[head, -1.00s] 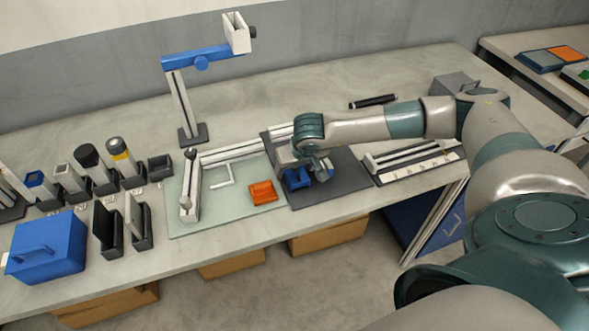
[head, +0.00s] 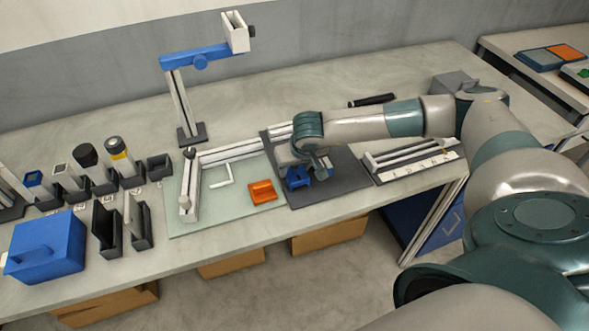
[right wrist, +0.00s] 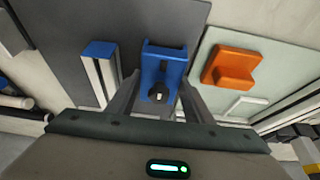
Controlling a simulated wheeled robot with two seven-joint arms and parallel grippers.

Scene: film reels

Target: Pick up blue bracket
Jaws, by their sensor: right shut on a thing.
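The blue bracket (head: 298,179) lies on the dark grey mat (head: 345,184), partly hidden by my right gripper in the head view. In the right wrist view the bracket (right wrist: 163,65) sits between the two fingers of my right gripper (right wrist: 157,95), with a dark knob on it. My right gripper (head: 310,174) points down over the mat and is shut on the bracket. I cannot tell whether the bracket is clear of the mat. My left gripper is not in view.
An orange bracket (head: 262,191) lies close by on the pale green mat (head: 224,205). A blue-ended rail (right wrist: 100,70) lies beside the blue bracket. A blue box (head: 45,246) and several holders stand at left. A lamp-like stand (head: 182,110) rises behind.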

